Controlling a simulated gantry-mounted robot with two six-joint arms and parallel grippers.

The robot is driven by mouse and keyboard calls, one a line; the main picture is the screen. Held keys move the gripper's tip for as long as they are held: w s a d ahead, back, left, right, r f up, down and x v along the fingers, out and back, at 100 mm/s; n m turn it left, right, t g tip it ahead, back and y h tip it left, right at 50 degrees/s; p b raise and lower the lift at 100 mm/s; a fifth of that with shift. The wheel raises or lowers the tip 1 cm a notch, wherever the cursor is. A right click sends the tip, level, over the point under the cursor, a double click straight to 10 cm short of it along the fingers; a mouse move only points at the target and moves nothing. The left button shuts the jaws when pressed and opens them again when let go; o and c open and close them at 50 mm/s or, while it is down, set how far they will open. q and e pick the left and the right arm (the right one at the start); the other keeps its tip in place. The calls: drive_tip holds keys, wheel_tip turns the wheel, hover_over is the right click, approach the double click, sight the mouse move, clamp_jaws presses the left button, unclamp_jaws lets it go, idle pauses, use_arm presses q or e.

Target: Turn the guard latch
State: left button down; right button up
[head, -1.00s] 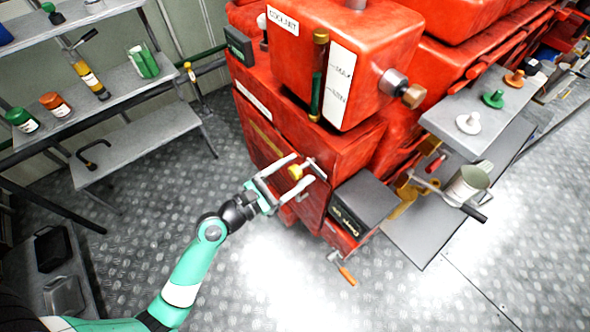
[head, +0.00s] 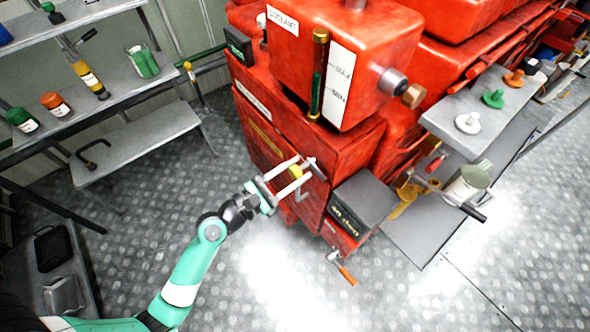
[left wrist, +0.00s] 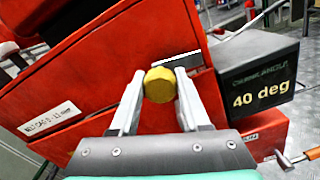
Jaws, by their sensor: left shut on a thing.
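The guard latch is a yellow knob (left wrist: 159,85) on the red engine's front panel. In the left wrist view it sits between the tips of my left gripper (left wrist: 157,90), one finger on each side. In the head view my left gripper (head: 289,178) reaches up from the lower left to the same yellow knob (head: 295,172). The fingers are shut on it. A grey metal bar (left wrist: 179,59) lies just behind the knob in the left wrist view. My right gripper is not in view.
A dark box reading "40 deg" (left wrist: 258,85) stands right of the latch. An orange-handled crank (head: 342,268) sticks out below. Left shelves (head: 140,140) hold bottles. The floor ahead is clear.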

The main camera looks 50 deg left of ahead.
use_arm(q)
drive_tip(key=m, duration=0.4)
drive_tip(key=m+b, duration=0.1)
drive_tip(key=m, duration=0.3)
drive_tip(key=m+b, duration=0.1)
drive_tip(key=m, duration=0.3)
drive_tip(key=shift+f, duration=0.1)
drive_tip(key=shift+m+b, duration=0.9)
drive_tip(key=shift+m, duration=1.3)
drive_tip(key=shift+c, duration=1.9)
unclamp_jaws()
